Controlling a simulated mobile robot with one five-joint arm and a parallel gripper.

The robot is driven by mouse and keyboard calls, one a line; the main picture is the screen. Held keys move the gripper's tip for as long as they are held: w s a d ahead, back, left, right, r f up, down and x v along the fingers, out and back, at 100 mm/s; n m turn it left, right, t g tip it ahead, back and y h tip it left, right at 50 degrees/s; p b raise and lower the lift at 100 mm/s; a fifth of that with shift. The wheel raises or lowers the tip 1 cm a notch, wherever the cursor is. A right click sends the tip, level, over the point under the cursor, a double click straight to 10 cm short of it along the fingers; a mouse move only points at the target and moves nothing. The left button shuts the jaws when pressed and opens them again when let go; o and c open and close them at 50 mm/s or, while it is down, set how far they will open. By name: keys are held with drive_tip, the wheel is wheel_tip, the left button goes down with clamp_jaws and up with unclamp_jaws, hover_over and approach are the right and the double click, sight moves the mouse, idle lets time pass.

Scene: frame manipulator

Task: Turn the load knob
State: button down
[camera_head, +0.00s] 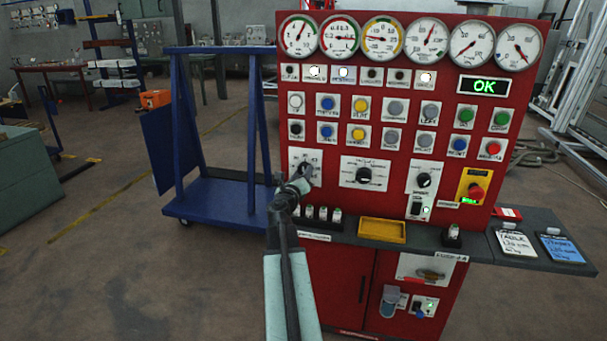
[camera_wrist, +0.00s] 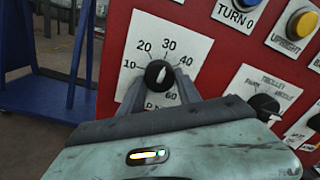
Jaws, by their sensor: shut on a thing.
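The load knob (camera_wrist: 158,74) is a round black knob on a white plate (camera_wrist: 140,30) with a scale from 10 to 60. The plate also shows in the head view (camera_head: 297,155) at the left of the red panel. The knob's pale mark seems to point up and slightly right, roughly between 30 and 40. My gripper (camera_wrist: 160,84) reaches the knob from below, with one finger on each side, shut on it. In the head view my gripper (camera_head: 305,175) covers most of the knob, and the lower scale is partly hidden.
The red control panel (camera_head: 340,215) carries several gauges, buttons and a green OK display (camera_head: 483,86). The selector knob (camera_head: 364,175) is right of the load plate. A red emergency button (camera_head: 475,192) is further right. A yellow tray (camera_head: 382,230) sits below; a blue cart (camera_head: 225,195) stands left.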

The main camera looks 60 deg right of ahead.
drive_tip(key=shift+a, duration=0.1)
drive_tip(key=c, duration=0.8)
unclamp_jaws()
drive_tip(key=shift+c, duration=0.2)
drive_tip(key=v, duration=0.7)
drive_tip(key=shift+a, duration=0.35)
drive_tip(key=shift+f, duration=0.1)
